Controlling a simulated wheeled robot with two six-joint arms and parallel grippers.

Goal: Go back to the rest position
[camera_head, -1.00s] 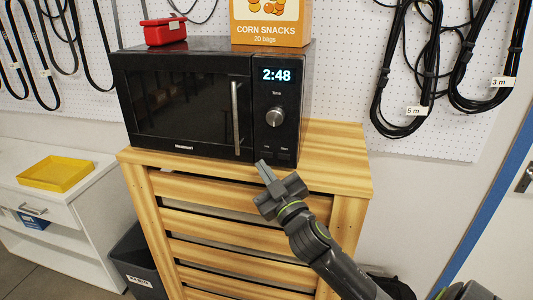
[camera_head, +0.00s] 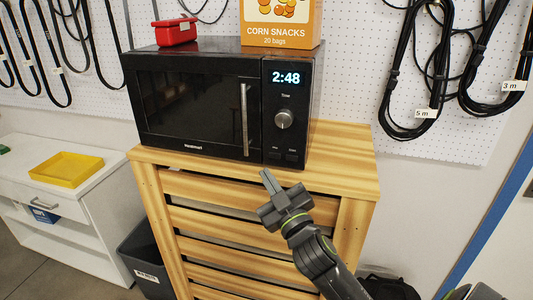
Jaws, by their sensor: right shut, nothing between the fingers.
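My right gripper (camera_head: 266,177) is shut and empty. It comes in from the lower right and is seen in front of the wooden cabinet (camera_head: 225,187), just below the microwave. The black microwave (camera_head: 195,105) stands on the cabinet top with its door shut and its display reading 2:48. My left gripper is not in view.
A red box (camera_head: 176,33) and a corn snacks box (camera_head: 281,22) stand on the microwave. A yellow tray (camera_head: 66,169) lies on a white side cabinet (camera_head: 95,205) at the left. A dark bin (camera_head: 148,262) stands between the cabinets. Black cables (camera_head: 412,110) hang on the pegboard.

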